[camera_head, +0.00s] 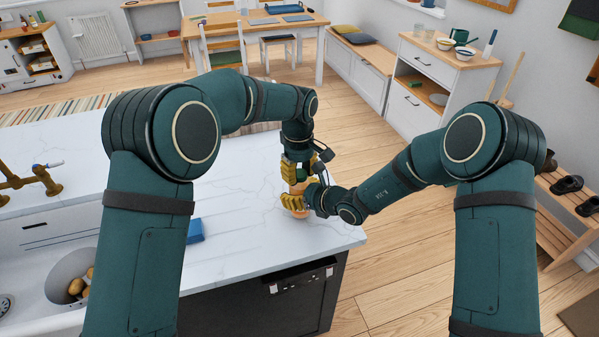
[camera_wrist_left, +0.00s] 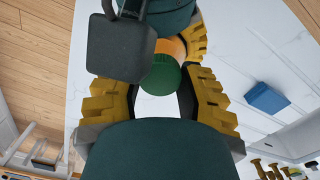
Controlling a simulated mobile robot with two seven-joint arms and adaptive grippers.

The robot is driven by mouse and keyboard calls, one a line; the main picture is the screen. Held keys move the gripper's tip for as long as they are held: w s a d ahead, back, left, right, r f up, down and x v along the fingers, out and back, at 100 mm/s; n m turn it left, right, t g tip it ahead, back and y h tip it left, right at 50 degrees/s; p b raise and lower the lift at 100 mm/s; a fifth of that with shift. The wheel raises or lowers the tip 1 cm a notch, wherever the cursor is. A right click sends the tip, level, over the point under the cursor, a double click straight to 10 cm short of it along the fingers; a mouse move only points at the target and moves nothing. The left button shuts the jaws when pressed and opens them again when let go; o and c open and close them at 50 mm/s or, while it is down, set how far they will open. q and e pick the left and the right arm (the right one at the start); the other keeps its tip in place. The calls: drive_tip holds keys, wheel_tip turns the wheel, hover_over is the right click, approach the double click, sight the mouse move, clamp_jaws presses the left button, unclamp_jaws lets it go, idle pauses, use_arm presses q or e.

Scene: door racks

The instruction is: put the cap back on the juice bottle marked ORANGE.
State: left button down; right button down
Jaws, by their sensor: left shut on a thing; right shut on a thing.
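A juice bottle with an orange body (camera_head: 301,214) stands on the white counter near its right end. My right gripper (camera_head: 297,200) is shut around its side. My left gripper (camera_head: 296,178) points down right above the bottle and is shut on a green cap (camera_wrist_left: 160,76), which shows between its fingertips in the left wrist view. Part of the orange bottle (camera_wrist_left: 174,47) shows just behind the cap there. I cannot tell whether the cap touches the bottle's mouth. The bottle's marking is hidden or too small to read.
A blue block (camera_head: 195,230) lies on the counter left of the bottle. A sink with a grey bowl (camera_head: 68,275) of brown round things and a brass tap (camera_head: 30,182) are at the left. The counter's right edge is close to the bottle. The counter between is clear.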

use_arm(q)
drive_tip(key=m, duration=0.2)
drive_tip(key=shift+m, duration=0.4)
drive_tip(key=c, duration=0.6)
unclamp_jaws()
drive_tip(key=shift+r, duration=2.3)
drive_tip(key=shift+o, duration=0.3)
